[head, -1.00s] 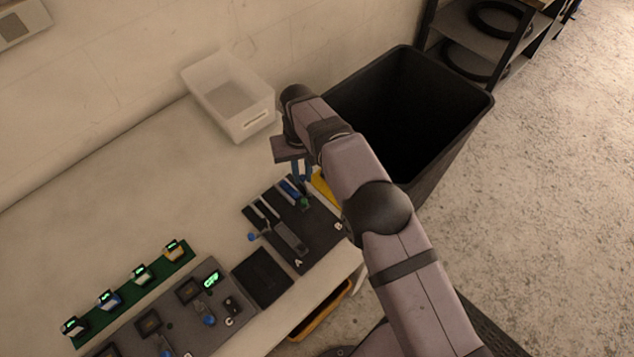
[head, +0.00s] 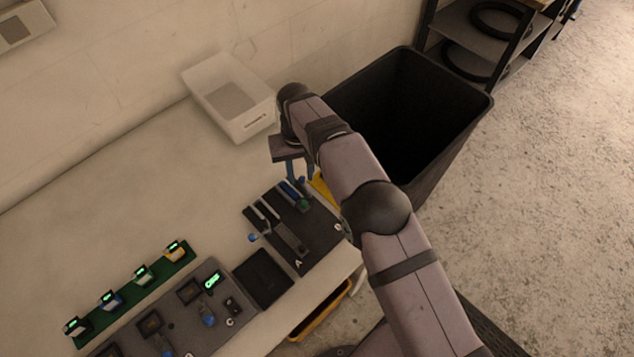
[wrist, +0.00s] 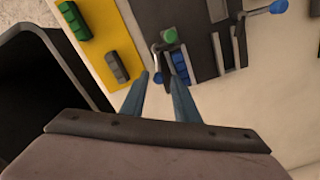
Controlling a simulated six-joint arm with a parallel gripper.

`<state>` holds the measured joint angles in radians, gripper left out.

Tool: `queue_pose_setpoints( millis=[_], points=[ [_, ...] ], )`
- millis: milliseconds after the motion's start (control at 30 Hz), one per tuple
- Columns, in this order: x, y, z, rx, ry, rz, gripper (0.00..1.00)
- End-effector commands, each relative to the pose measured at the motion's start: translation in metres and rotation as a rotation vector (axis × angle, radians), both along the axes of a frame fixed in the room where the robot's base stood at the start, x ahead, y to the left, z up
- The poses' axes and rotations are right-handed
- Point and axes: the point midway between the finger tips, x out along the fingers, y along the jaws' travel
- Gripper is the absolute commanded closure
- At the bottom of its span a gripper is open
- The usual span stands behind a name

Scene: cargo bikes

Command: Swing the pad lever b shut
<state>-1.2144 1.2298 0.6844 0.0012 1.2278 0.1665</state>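The dark clamp board (head: 318,232) lies at the table's right end, with letters A and B on it. My gripper (wrist: 162,77) is open, with blue fingers apart on either side of the ball knob in the picture. I cannot tell whether they touch it. In the head view my gripper (head: 298,173) is above the board's far end.
A second lever with a blue knob (wrist: 279,6) sticks out from the board's other side. A yellow plate (wrist: 102,42) with green and grey blocks is beside the board. A black bin (head: 425,105) stands close right. A white tub (head: 232,105) is behind. A device panel (head: 190,310) lies left.

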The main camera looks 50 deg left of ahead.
Motion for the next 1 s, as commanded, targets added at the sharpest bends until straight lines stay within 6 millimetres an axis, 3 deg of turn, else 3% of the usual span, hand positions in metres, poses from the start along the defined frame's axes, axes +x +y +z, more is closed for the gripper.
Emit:
queue_pose_setpoints(
  millis=[300, 667, 1000],
  points=[
    [0.0, 0.0, 0.031, 0.0, -0.001, 0.0, 0.72],
    [0.001, 0.0, 0.036, 0.0, -0.001, 0.0, 0.72],
    [0.001, 0.0, 0.06, 0.0, -0.001, 0.0, 0.72]
  ],
)
